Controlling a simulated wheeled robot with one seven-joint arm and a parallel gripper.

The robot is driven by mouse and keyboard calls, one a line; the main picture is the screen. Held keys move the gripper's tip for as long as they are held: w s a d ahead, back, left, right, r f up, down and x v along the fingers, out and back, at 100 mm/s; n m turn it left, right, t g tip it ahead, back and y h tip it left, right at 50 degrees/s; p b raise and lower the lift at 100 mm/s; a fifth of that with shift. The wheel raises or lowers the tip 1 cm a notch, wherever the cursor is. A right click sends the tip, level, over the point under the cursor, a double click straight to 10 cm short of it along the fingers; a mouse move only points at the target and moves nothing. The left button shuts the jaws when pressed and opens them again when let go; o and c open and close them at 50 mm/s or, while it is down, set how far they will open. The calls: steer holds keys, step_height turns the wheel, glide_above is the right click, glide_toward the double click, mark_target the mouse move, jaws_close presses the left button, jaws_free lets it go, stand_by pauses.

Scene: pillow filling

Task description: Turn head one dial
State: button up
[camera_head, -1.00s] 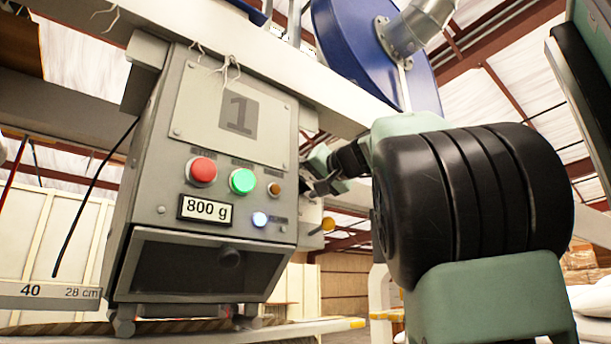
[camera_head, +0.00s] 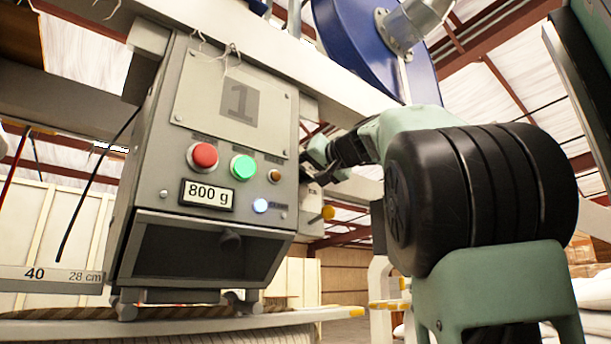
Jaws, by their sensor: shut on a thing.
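The head one control box, marked 1 (camera_head: 238,100), stands left of centre. Its front has a red button (camera_head: 203,156), a green button (camera_head: 243,167), a small brown knob (camera_head: 274,176) and a display (camera_head: 207,194) reading 800 g. A lit white-blue button (camera_head: 260,206) is below the knob. My gripper (camera_head: 312,177) is at the box's right side, beside a smaller side box (camera_head: 310,215). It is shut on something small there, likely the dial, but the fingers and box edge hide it.
A yellow-orange knob (camera_head: 328,212) sticks out just below my gripper. A dark open recess (camera_head: 205,252) is under the panel. A white beam (camera_head: 290,70) crosses above, with a blue drum (camera_head: 365,45) behind. A ruler strip (camera_head: 50,277) is at lower left.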

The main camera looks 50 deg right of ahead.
steer(key=n+b, duration=0.2)
steer(key=shift+a+f+n+b, duration=0.1)
steer(key=shift+f+n+b, duration=0.15)
steer(key=shift+n+b, duration=1.1)
steer(key=shift+n, duration=0.25)
steer(key=n+b, duration=0.1)
steer(key=n, duration=0.1)
steer(key=n+b, duration=0.1)
steer(key=n, duration=0.2)
steer(key=shift+a+r, duration=0.1)
steer(key=shift+r, duration=0.1)
steer(key=shift+n, duration=0.3)
steer(key=o, duration=1)
steer(key=shift+c, duration=0.2)
